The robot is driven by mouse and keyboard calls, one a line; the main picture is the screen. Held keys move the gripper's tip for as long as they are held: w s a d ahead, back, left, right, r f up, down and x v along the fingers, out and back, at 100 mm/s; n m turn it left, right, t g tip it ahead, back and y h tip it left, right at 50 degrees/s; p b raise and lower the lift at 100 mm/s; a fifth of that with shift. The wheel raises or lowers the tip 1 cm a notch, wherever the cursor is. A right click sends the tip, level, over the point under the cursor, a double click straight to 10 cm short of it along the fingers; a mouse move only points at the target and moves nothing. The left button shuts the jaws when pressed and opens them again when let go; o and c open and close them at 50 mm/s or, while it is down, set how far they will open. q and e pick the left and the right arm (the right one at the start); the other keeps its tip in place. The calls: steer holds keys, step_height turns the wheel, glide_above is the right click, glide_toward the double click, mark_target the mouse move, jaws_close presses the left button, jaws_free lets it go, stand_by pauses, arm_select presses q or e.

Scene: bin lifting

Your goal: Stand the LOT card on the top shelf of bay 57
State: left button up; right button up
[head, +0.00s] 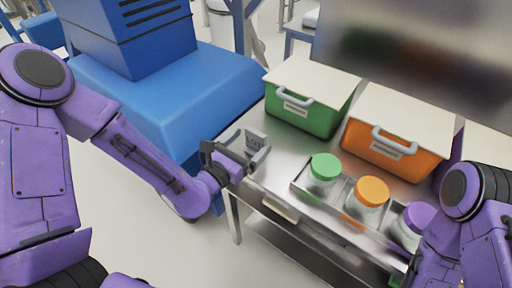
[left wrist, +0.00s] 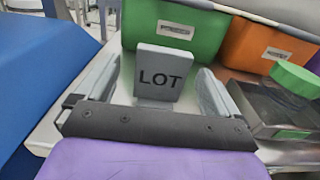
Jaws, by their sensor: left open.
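The LOT card (head: 256,140) is a small grey plate that stands upright at the left end of the steel table. It also shows in the left wrist view (left wrist: 160,75), its black LOT lettering facing my gripper. My left gripper (head: 247,147) is open, with one finger on each side of the card. In the left wrist view a gap shows between the card and each finger. My right arm comes in at the lower right, but its gripper is out of view. I cannot make out a shelf marked bay 57.
A green bin (head: 305,115) and an orange bin (head: 430,164), both lidded with handles, stand behind on the steel table (head: 262,178). A rack holds jars with green (head: 325,166), orange (head: 372,190) and purple lids. A blue machine (head: 165,85) stands left of the table.

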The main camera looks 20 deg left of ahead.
mark_target(254, 138)
arm_select(q)
steer(key=x, duration=0.3)
steer(key=shift+w+d+r, duration=0.1)
steer(key=shift+d, duration=0.1)
steer(key=shift+r, duration=0.1)
steer(key=c, duration=1.2)
